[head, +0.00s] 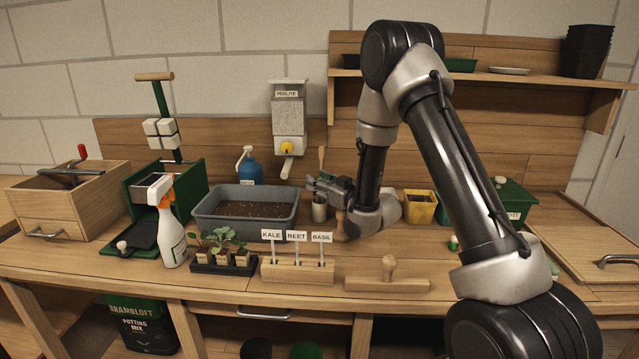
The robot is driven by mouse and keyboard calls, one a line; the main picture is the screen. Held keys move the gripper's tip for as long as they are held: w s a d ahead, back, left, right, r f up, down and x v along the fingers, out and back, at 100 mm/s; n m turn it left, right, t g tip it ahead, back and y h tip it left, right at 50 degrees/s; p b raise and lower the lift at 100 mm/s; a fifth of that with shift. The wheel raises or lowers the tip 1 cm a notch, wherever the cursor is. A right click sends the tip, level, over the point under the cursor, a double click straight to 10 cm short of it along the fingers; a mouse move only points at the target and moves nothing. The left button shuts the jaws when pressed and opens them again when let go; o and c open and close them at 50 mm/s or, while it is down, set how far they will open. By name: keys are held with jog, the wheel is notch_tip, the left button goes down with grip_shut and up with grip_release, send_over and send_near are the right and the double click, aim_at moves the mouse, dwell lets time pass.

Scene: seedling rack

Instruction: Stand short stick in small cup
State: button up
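A small grey cup (319,210) stands on the bench, just right of the grey soil tub. My gripper (318,185) points left, with its fingers just above the cup's rim in the picture. A thin upright stick (321,158) shows above the fingers, in line with the cup. Its lower part is hidden behind the fingers or in the cup. I cannot tell whether the fingers grip it or whether its foot is inside the cup. The fingers are too small and overlapped to show their gap.
The soil tub (208,209) is left of the cup. Seedlings (222,244) and a label block (297,273) stand in front. A wooden-handled tool (342,226) is close under my gripper. A yellow pot (419,208) is right. The perlite dispenser (289,115) hangs behind.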

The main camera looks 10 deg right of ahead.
jog(key=shift+r, duration=0.2)
jog(key=v, duration=0.7)
jog(key=shift+s, duration=0.25)
jog(key=shift+d, duration=0.15)
